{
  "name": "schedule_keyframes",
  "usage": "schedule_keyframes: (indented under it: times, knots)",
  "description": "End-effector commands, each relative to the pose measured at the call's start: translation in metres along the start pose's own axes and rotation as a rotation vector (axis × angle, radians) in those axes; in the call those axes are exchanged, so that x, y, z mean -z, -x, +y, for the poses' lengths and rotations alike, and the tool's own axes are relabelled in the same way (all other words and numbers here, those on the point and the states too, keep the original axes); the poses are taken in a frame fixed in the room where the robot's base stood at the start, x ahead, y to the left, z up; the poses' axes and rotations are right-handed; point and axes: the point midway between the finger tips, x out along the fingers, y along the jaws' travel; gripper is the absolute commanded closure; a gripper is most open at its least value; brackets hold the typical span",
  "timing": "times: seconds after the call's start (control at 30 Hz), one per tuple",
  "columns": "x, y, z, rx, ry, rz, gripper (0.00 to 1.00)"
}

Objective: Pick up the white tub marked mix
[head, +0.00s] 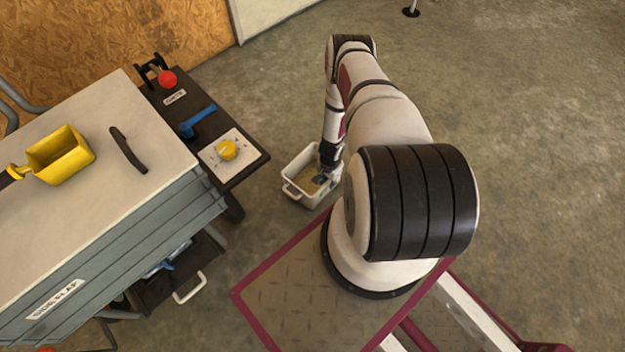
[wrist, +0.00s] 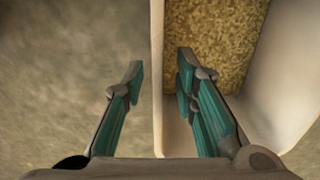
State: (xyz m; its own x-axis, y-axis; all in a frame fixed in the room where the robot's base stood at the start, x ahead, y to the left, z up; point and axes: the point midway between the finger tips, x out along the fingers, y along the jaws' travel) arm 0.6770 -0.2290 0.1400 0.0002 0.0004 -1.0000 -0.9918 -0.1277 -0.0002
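A white tub (head: 298,194) stands on the floor in the head view, beside the dark side shelf. It holds yellowish-brown grainy feed (wrist: 215,40), and I can read no marking on it. My gripper (head: 328,168) points down at the tub's right part in the head view, partly hiding it. In the wrist view my gripper (wrist: 161,60) is open, with the tub's left wall (wrist: 158,100) running between its fingers. The right finger is on the feed side and the left finger is over bare floor. I cannot tell whether either finger touches the wall.
A grey drawer cabinet (head: 80,130) stands at left, with a yellow scoop (head: 60,155) and a dark handle (head: 128,150) on top. Its dark side shelf (head: 185,105) has a red knob, blue lever and yellow dial. An open drawer (head: 170,270) juts out below.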

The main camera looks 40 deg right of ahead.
Motion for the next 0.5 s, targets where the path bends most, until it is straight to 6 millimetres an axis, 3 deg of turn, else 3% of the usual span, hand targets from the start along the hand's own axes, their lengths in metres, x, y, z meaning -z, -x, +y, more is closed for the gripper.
schedule_keyframes:
  times: [0.13, 0.27, 0.5]
  knots:
    - [0.0001, 0.0007, 0.0, 0.0, 0.0, 0.0, 0.73]
    - [0.0001, 0.0008, 0.0, 0.0, 0.0, 0.0, 1.0]
    - [0.0001, 0.0008, 0.0, 0.0, 0.0, 0.0, 1.0]
